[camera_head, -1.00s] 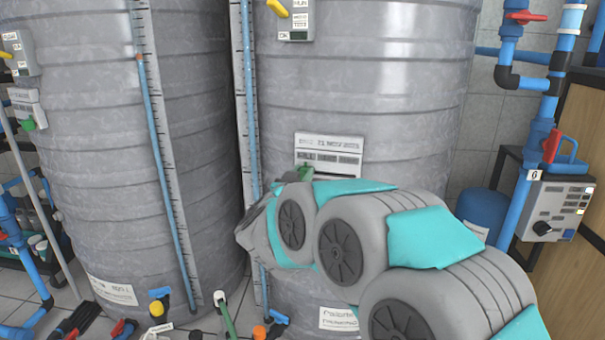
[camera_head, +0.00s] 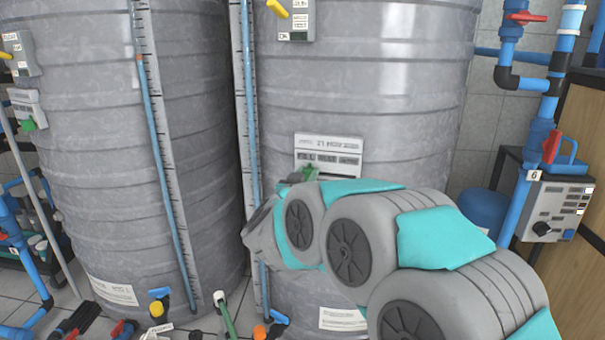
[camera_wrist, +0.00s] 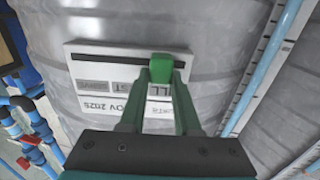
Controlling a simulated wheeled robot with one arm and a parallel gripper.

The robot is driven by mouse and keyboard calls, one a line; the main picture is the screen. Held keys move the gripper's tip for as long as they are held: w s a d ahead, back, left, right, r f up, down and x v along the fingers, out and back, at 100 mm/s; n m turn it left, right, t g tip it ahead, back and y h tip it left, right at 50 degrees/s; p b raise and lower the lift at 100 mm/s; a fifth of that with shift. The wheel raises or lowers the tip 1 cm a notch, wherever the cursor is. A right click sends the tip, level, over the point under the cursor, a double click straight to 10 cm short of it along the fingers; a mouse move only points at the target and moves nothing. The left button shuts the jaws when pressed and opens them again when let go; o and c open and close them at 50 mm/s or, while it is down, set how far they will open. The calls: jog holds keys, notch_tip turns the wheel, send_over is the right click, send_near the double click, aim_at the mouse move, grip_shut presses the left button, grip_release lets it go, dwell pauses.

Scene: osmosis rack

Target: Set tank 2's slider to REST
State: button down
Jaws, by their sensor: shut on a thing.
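A white slider panel (camera_head: 330,146) with a dark slot is on the right-hand grey tank (camera_head: 400,90). In the wrist view the panel (camera_wrist: 90,68) appears turned, with its slot (camera_wrist: 112,69) running across it. The green slider knob (camera_wrist: 161,68) sits in the slot, right of its middle in that view. My gripper (camera_wrist: 160,80) is shut on the knob, one green finger on each side. The fingers hide part of the printed words. I cannot read a tank number.
The left tank (camera_head: 90,170) has its own panel (camera_head: 27,108) with a green knob at the far left. Hoses and valves (camera_head: 160,305) are on the floor. A control box (camera_head: 560,210) and blue pipes stand at right.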

jog(key=d, duration=0.4)
jog(key=shift+s+d, duration=0.15)
jog(key=shift+s, duration=0.25)
jog(key=c, duration=0.6)
grip_release()
send_near(327, 170)
jog(key=shift+s+f, duration=0.1)
jog(key=shift+s, duration=0.6)
jog(key=shift+a, duration=0.2)
